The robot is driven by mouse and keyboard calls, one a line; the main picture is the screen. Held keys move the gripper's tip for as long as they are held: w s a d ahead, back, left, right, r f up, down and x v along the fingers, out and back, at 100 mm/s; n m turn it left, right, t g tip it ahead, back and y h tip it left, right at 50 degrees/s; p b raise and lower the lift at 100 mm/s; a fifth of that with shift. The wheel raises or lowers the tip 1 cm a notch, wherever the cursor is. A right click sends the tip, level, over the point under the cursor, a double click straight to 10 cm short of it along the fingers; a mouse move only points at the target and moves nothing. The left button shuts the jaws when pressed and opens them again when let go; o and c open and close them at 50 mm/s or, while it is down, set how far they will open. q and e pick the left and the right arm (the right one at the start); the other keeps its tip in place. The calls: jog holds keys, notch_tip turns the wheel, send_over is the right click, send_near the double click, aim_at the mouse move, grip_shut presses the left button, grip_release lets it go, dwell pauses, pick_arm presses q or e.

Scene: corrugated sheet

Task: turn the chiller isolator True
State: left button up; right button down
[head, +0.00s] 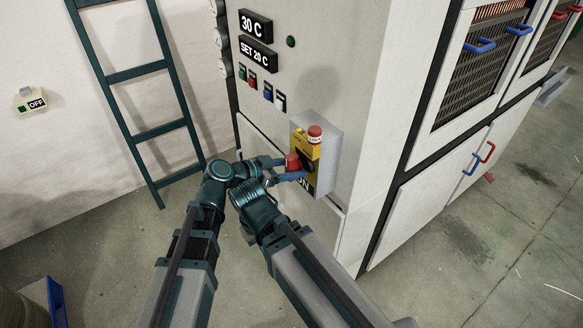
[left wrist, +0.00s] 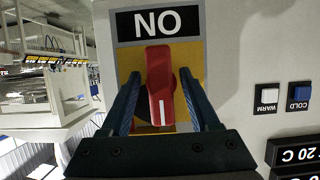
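The isolator box (head: 328,140) is on the front of the pale chiller cabinet. It has a yellow plate (head: 306,146) and a red turning handle (head: 293,161). In the left wrist view the red handle (left wrist: 161,82) stands lengthwise, its white line at the end away from the ON label (left wrist: 158,22), which appears upside down. My left gripper (head: 279,168) is at the handle; in the left wrist view its two blue fingers (left wrist: 160,95) are open, one on each side, with small gaps visible. My right gripper is not seen.
A red mushroom button (head: 315,132) sits at the top of the box. Display labels (head: 256,40) and small switches (head: 268,92) are above left. A dark green ladder (head: 135,73) leans at the wall.

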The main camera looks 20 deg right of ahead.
pick_arm(q)
jog(key=p+v, duration=0.5)
jog(key=v, duration=0.8)
jog(key=shift+a, duration=0.4)
jog(key=s+a+f+n+g+y, duration=0.2)
jog(key=a+f+n+y, duration=0.45)
jog(key=a, duration=0.45)
jog(key=s+a+f+n+g+y, duration=0.2)
jog(key=a+f+n+y, duration=0.5)
jog(key=a, duration=0.4)
jog(key=s+d+m, duration=0.3)
jog(key=s+d, duration=0.3)
jog(key=d, duration=0.5)
jog(key=shift+s+r+g, duration=0.15)
jog(key=shift+s+g, duration=0.05)
jog(key=shift+g, duration=0.2)
